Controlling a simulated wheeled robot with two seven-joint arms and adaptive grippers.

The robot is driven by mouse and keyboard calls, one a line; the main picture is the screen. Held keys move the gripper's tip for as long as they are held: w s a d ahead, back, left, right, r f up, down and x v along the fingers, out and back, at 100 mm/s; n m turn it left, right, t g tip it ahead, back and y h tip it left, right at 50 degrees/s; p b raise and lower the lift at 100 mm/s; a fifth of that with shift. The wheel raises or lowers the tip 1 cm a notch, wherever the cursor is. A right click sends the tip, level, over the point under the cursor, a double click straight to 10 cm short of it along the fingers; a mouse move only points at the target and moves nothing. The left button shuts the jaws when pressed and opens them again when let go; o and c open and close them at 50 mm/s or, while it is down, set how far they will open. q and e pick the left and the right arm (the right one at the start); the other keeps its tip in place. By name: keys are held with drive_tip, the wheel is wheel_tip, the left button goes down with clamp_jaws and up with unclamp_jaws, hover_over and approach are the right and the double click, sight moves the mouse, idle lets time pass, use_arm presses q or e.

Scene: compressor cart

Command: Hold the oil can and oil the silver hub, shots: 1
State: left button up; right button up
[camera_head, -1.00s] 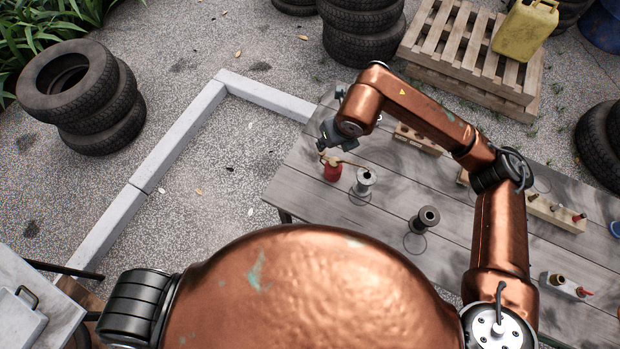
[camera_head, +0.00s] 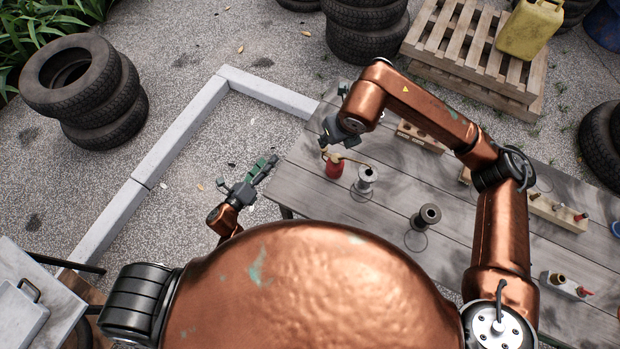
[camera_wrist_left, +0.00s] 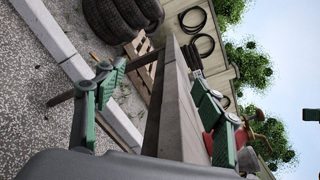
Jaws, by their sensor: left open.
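The red oil can (camera_head: 334,168) is at the left end of the grey plank table, its thin spout pointing right towards the silver hub (camera_head: 366,177). The silver hub is upright on the table just right of the can. My right gripper (camera_head: 338,136) is directly above the can; whether its fingers are closed on it is hidden. My left gripper (camera_head: 250,176) is open and empty, left of the table edge and apart from the can. In the left wrist view the green fingers of my left gripper (camera_wrist_left: 160,80) are spread, and a red part shows behind the right finger.
A dark hub (camera_head: 428,216) stands on the table (camera_head: 385,203) right of the silver one. Wooden blocks with small fittings (camera_head: 556,212) lie farther right. Stacked tyres (camera_head: 85,92) and a pallet (camera_head: 470,55) are on the ground.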

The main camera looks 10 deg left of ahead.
sight(328, 168)
use_arm(q)
drive_tip(key=d+r+m+h, duration=0.1)
drive_tip(key=d+r+m, duration=0.1)
drive_tip(key=d+r+m+h, duration=0.1)
drive_tip(key=r+m, duration=0.1)
drive_tip(key=r, duration=0.1)
drive_tip(key=d+r+m+h, duration=0.1)
drive_tip(key=d+r+m, duration=0.1)
drive_tip(key=shift+s+d+r+m, duration=0.3)
drive_tip(key=shift+s+r+m, duration=0.05)
drive_tip(key=shift+m, duration=0.05)
drive_tip(key=s+d+m+g+h, duration=0.1)
drive_tip(key=s+d+m, duration=0.1)
drive_tip(key=d, duration=0.1)
drive_tip(key=s+d+m+g+h, duration=0.1)
drive_tip(key=s+d+m, duration=0.1)
drive_tip(key=d+m, duration=0.1)
drive_tip(key=s+d+m+g+h, duration=0.1)
drive_tip(key=d+m, duration=0.1)
drive_tip(key=d, duration=0.3)
drive_tip(key=shift+s+d+f+m+h, duration=0.2)
drive_tip(key=shift+s+f+m+h, duration=0.2)
drive_tip(key=shift+d, duration=0.3)
drive_tip(key=x, duration=0.7)
drive_tip(key=shift+w+d+f, duration=0.1)
drive_tip(key=shift+w+d, duration=0.05)
drive_tip(key=shift+w, duration=0.05)
